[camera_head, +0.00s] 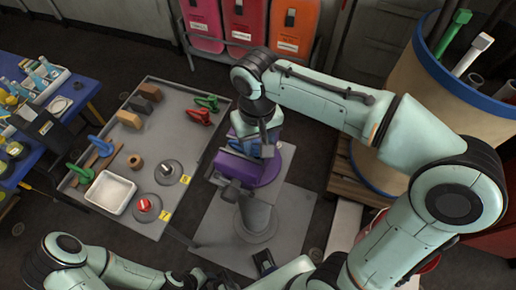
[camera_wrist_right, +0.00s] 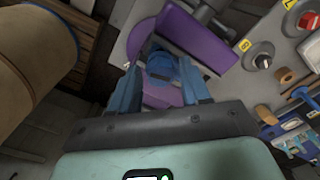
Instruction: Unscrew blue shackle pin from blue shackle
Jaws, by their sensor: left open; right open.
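The blue shackle (camera_head: 248,147) sits at the purple vise (camera_head: 232,170) in the middle of the head view, partly hidden by my right gripper (camera_head: 265,143). In the right wrist view a blue part (camera_wrist_right: 162,68) lies between the two blue fingers of my right gripper (camera_wrist_right: 158,85), with the purple vise (camera_wrist_right: 195,38) just beyond. The fingers are spread, with a gap seen on each side of it. I cannot tell pin from shackle body. My left gripper (camera_head: 200,277) is open, low at the bottom edge, small and partly hidden, away from the vise.
A grey table (camera_head: 150,108) at left holds red and green shackles, another blue part (camera_head: 101,146), a white tray (camera_head: 110,193), brown blocks and two round discs with red and grey knobs. A blue bench stands further left, a large barrel (camera_head: 400,120) at right.

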